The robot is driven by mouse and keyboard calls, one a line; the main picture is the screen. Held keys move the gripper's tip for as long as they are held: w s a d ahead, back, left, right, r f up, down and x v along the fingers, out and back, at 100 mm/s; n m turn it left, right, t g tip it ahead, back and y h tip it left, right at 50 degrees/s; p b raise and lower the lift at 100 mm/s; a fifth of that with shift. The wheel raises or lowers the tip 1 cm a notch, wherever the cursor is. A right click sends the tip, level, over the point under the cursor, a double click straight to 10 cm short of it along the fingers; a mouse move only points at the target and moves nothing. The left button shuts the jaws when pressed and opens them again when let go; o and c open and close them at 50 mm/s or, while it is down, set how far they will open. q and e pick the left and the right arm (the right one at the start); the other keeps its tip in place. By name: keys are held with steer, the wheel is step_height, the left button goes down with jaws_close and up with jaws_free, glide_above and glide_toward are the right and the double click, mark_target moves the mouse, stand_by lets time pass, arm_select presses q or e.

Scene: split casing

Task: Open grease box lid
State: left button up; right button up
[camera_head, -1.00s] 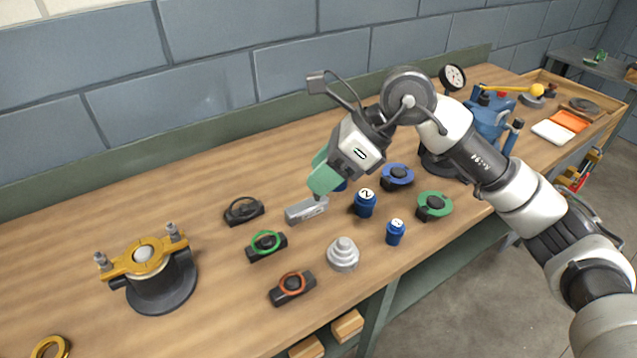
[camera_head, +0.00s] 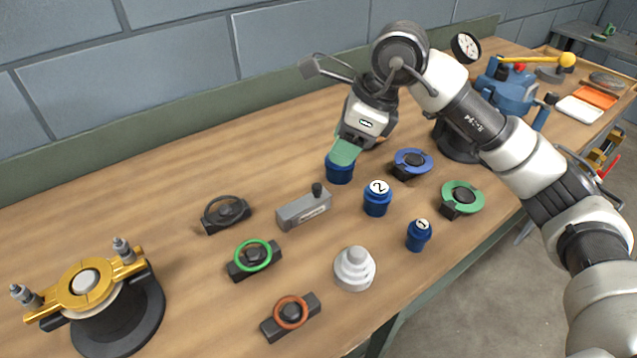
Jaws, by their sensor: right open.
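A small grey box (camera_head: 304,208) with a black knob on its right end and a label on its front sits mid-table; it looks like the grease box, though I cannot be sure. Its top looks closed. My right gripper (camera_head: 345,152), with green fingers, is open and points down at a dark blue cup (camera_head: 340,172) behind and right of the grey box. The fingers hide part of the cup's top, and I cannot tell whether they touch it. My left gripper is not in view.
Blue jars numbered 2 (camera_head: 377,200) and 1 (camera_head: 418,238), a stepped silver piece (camera_head: 354,270), and ringed black blocks, one green-ringed (camera_head: 254,258), surround the box. A gold-topped bearing housing (camera_head: 88,290) stands at left. An orange-and-white item (camera_head: 580,108) lies far right.

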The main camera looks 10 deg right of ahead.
mark_target(319, 186)
steer(key=x, duration=1)
steer(key=shift+s+a+p, duration=0.15)
steer(key=shift+p, duration=0.15)
steer(key=shift+c, duration=0.3)
jaws_close()
